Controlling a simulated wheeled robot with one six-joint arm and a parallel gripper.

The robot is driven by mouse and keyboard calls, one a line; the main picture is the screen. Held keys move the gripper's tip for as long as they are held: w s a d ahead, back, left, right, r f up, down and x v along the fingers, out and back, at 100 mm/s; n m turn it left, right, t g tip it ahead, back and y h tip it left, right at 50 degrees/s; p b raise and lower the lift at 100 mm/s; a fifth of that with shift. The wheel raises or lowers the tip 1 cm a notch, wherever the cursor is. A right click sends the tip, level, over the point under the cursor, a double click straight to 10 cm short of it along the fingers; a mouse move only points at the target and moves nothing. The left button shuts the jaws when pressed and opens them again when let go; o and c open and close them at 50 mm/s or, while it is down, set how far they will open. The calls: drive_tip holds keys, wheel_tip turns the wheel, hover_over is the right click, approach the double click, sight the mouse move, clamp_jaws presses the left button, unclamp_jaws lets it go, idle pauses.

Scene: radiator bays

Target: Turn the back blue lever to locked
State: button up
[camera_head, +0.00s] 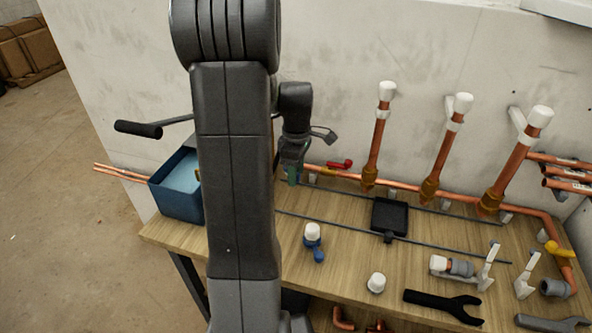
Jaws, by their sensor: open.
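My arm runs up the middle of the view, and my gripper (292,160) hangs over the back left of the bench, near the copper pipe along the wall. It is open; its fingertips are small and partly hidden. A small green part shows just below it, and I cannot tell what it belongs to. One blue lever (319,255) shows on a small white-capped blue fitting (312,234) on the bench, right of my arm. I cannot make out a second blue lever farther back; my arm and gripper hide part of that area.
A red lever (341,164) sits on the back pipe right of my gripper. Copper risers with white caps (386,92) stand along the wall. A black tray (390,217), a white cap (376,283) and a black wrench (443,304) lie on the bench. A blue box (177,187) stands left.

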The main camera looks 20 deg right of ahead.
drive_tip(key=shift+r, duration=0.1)
wheel_tip(320, 180, up, 14)
drive_tip(key=shift+w+d+f, duration=0.15)
drive_tip(key=shift+w+f, duration=0.05)
drive_tip(key=shift+f, duration=0.1)
idle(0.3)
drive_tip(key=f, duration=1.3)
drive_tip(key=shift+s+f, duration=0.2)
drive_tip(key=shift+f, duration=0.15)
